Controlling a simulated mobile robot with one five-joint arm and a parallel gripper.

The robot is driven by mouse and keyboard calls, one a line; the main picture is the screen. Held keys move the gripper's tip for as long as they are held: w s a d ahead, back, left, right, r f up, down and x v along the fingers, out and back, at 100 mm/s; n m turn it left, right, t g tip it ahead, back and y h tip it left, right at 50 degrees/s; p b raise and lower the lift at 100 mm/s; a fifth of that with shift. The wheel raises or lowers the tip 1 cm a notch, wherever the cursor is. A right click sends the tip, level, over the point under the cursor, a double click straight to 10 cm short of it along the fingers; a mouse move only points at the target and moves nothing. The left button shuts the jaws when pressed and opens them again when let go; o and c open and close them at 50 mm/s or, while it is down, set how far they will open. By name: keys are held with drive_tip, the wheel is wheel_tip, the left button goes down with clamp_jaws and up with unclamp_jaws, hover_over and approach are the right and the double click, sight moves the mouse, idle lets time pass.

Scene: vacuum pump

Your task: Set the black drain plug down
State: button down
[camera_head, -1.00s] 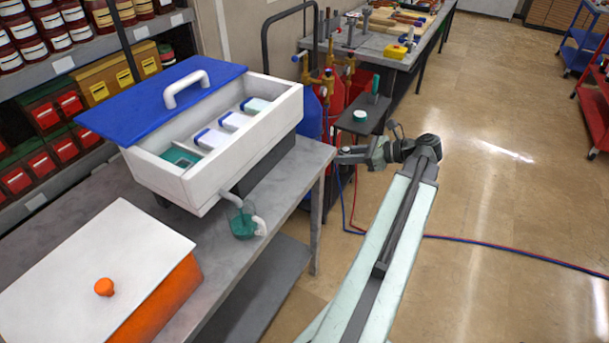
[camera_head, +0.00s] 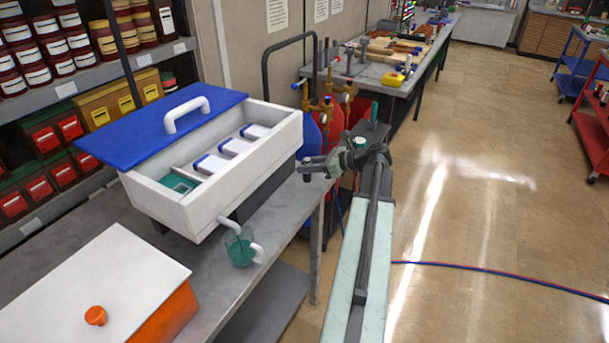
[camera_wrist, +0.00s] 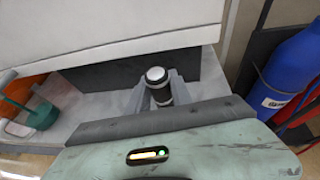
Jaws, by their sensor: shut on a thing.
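My gripper (camera_wrist: 158,97) is shut on the black drain plug (camera_wrist: 160,92), which stands roughly upright between the two grey fingers in the wrist view. The plug has a pale round top and a light ring. In the head view my gripper (camera_head: 307,171) is at the right edge of the grey bench (camera_head: 282,222), just right of the white pump box (camera_head: 205,212). The plug shows there as a small dark cylinder. The wrist view shows bench surface behind and around the plug; I cannot tell whether the plug touches it.
The white box has a blue lid (camera_head: 125,138) slid aside. An orange box with a white top (camera_head: 95,285) stands in front. A blue cylinder (camera_wrist: 285,75) is at the right.

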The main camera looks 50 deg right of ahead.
sight(305, 174)
drive_tip(key=f+b, duration=0.4)
drive_tip(key=shift+w, duration=0.4)
drive_tip(key=shift+r, duration=0.2)
drive_tip(key=shift+f, duration=0.2)
drive_tip(key=c, duration=1.1)
unclamp_jaws()
drive_tip(key=shift+c, duration=0.2)
drive_tip(key=shift+r, duration=0.1)
drive_tip(key=shift+r+p, duration=0.3)
drive_tip(key=shift+p, duration=0.1)
drive_tip(key=p+v, duration=0.4)
drive_tip(key=v, duration=0.8)
drive_tip(key=shift+f, duration=0.2)
